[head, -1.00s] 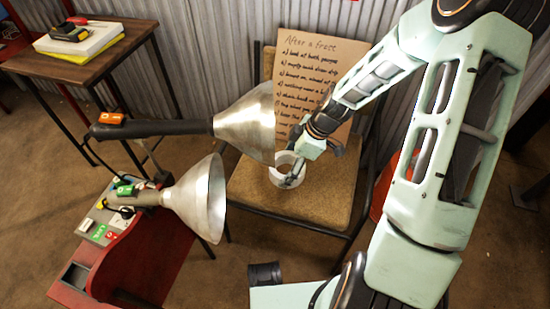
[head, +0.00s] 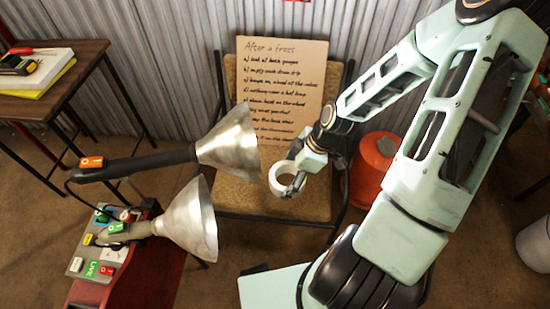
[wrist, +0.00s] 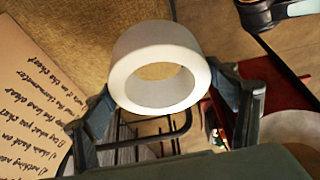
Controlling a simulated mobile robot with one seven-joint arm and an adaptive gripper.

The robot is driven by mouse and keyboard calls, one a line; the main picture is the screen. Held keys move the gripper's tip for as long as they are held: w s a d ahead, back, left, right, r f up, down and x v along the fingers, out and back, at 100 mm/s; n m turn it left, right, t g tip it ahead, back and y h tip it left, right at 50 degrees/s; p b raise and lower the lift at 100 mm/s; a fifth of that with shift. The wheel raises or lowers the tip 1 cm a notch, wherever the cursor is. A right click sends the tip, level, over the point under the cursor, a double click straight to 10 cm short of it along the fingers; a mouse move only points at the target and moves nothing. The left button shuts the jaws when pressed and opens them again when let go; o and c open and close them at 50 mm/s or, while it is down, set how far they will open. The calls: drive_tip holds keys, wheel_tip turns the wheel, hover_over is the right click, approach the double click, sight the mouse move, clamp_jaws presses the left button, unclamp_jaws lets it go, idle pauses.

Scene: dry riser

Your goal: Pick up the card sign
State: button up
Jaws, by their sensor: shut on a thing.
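The card sign (head: 282,85) is a tan board with handwritten lines headed "After a frost". It stands on the chair seat (head: 240,195), leaning on the backrest. Its lower right is close to my arm in the head view, and its lettered face fills the left of the wrist view (wrist: 35,95). My gripper (head: 296,183) is shut on a white ring, like a tape roll (head: 279,178), and not on the card. In the wrist view the ring (wrist: 160,55) sits between both fingers. It appears held above the seat, in front of the card.
Two metal cones (head: 228,145) (head: 190,220) on handles stand left of the chair, above a red bench (head: 130,285) with switches. A red container (head: 372,165) is at the chair's right. A wooden table (head: 75,75) stands back left. Corrugated wall closes the back.

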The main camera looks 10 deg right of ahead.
drive_tip(key=w+f+b, duration=0.1)
drive_tip(key=w+f, duration=0.2)
drive_tip(key=w, duration=0.1)
drive_tip(key=w+f+b, duration=0.2)
drive_tip(key=w+f, duration=0.1)
drive_tip(key=w, duration=0.1)
drive_tip(key=w+a+f+b, duration=0.1)
drive_tip(key=w+f, duration=0.2)
drive_tip(key=w, duration=0.2)
drive_tip(key=shift+w+b, duration=0.1)
drive_tip(key=shift+b, duration=0.2)
drive_tip(key=shift+w+a+f, duration=0.1)
drive_tip(key=shift+w+f, duration=0.1)
drive_tip(key=shift+f, duration=0.15)
drive_tip(key=shift+w+f+b, duration=0.2)
drive_tip(key=shift+f+b, duration=0.55)
drive_tip(key=shift+f, duration=0.9)
drive_tip(key=shift+f, duration=0.15)
drive_tip(key=o, duration=1.3)
